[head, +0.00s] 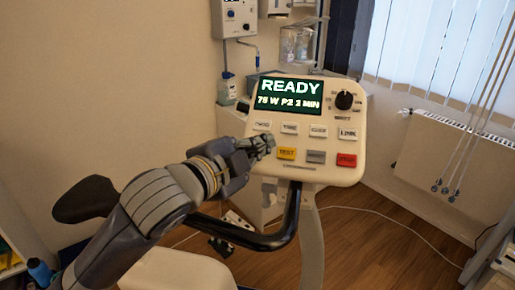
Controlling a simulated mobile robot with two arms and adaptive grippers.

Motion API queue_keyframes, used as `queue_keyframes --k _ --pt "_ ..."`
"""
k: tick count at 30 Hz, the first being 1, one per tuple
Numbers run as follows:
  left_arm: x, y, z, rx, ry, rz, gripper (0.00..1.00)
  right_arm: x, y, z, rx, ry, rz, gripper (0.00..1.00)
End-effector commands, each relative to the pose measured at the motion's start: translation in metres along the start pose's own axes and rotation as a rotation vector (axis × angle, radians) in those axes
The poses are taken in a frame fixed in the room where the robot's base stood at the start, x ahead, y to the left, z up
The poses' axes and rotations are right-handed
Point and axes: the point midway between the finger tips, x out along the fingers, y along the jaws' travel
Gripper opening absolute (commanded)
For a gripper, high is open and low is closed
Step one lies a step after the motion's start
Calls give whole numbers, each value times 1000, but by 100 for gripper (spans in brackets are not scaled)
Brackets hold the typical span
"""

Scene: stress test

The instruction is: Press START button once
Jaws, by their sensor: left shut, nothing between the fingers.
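The exercise bike console (330,172) faces me, with a dark screen (289,97) reading "READY" and "75 W P2 2 MIN". A row of white keys (318,131) runs below the screen. Under it are a yellow key (286,153) that seems to read TEST, a grey key (316,157) and a red key (346,160). I cannot make out a START label; the panel's lower left is hidden behind my gripper. My left gripper (266,145) is shut and empty, its fingertips at the panel just left of the yellow key. Contact cannot be told. My right gripper is not in view.
A black knob (344,100) sits at the console's upper right. A black handlebar (250,236) curves below the console, under my left arm. A radiator (455,165) is on the right wall, and a white wall device (234,17) hangs at the top.

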Motion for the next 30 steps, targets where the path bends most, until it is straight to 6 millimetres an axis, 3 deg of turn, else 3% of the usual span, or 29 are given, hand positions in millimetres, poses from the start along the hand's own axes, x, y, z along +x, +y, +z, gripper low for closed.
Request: queue_keyframes --k 30 --pt "6 5 5 0 -1 1 0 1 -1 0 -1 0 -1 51"
